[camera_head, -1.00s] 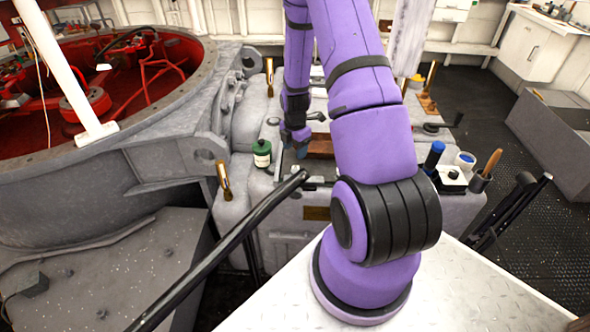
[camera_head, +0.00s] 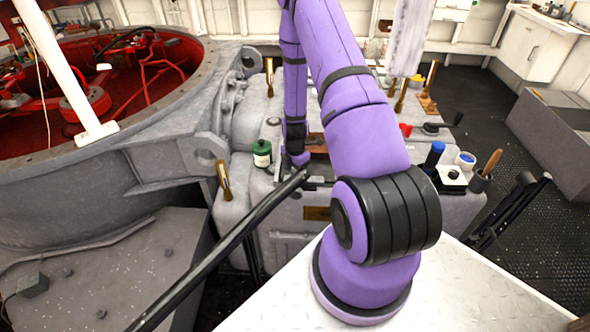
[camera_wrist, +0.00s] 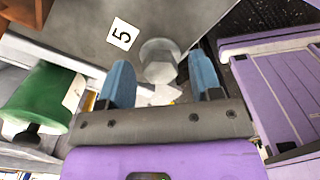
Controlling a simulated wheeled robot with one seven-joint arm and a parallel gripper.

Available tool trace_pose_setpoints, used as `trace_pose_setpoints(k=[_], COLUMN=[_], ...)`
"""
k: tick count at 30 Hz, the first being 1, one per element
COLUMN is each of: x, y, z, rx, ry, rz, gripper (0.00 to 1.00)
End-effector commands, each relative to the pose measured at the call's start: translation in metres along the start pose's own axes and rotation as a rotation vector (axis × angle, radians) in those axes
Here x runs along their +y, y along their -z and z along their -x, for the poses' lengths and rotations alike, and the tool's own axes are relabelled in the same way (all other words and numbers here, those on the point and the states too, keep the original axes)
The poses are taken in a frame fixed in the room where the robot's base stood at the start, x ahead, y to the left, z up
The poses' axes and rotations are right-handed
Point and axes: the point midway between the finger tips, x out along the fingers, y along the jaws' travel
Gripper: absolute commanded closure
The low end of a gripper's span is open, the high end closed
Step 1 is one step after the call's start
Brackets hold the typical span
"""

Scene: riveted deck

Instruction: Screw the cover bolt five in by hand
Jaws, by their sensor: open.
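The cover bolt five (camera_wrist: 159,62) shows in the wrist view as a grey hex-headed bolt beside a white label marked 5 (camera_wrist: 122,34). My gripper (camera_wrist: 163,84) has two blue fingers, open, one on each side of the bolt head with visible gaps. The bolt head lies near the fingertips, and I cannot tell whether either finger touches it. The grey cover surface (camera_wrist: 85,22) carries the label. In the head view my arm hides the bolt, and my gripper is mostly hidden at the middle of the grey housing (camera_head: 285,212).
A green bottle (camera_head: 262,153) stands left of my gripper; it also shows in the wrist view (camera_wrist: 38,103). A long black bar (camera_head: 225,245) crosses in front. A blue-capped bottle (camera_head: 434,156) and a brush pot (camera_head: 481,180) stand at the right. A large grey ring (camera_head: 165,165) is left.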

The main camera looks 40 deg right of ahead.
Motion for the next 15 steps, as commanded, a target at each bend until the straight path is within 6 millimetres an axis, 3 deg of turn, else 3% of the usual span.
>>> trace_pose_setpoints(k=[3,4,10,15], x=[0.0,0.0,0.0,0.0], y=[0.0,0.0,0.0,0.0], z=[0.0001,0.0001,0.0002,0.0003], rx=[0.0,0.0,0.0,0.0], ry=[0.0,0.0,0.0,0.0], rz=[0.0,0.0,0.0,-0.004], gripper=[0.41,0.46,0.91,0.91])
